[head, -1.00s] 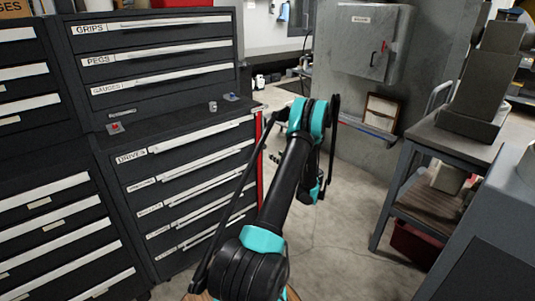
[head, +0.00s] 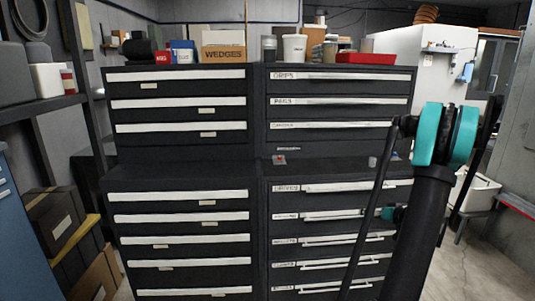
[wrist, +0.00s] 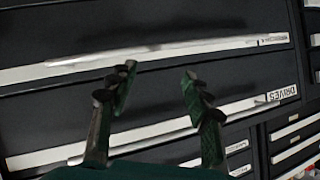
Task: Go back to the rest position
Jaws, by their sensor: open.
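My gripper (wrist: 158,88) is open in the wrist view, with nothing between its two dark green fingers. It is in front of the dark drawer fronts of the right-hand cabinet, and the DRIVES label (wrist: 281,93) shows upside down there. In the head view my black and teal arm stands at the right, in front of that cabinet (head: 262,225); the gripper itself is mostly hidden behind the arm. I cannot tell the exact gap between the fingers and the drawer fronts.
Two dark drawer cabinets fill the middle, drawers seemingly shut. A WEDGES box (head: 223,54), a white tub (head: 294,48) and a red bin (head: 365,58) stand on top. Shelving with cartons (head: 52,218) is at the left. A white bin (head: 478,190) and some bare floor are at the right.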

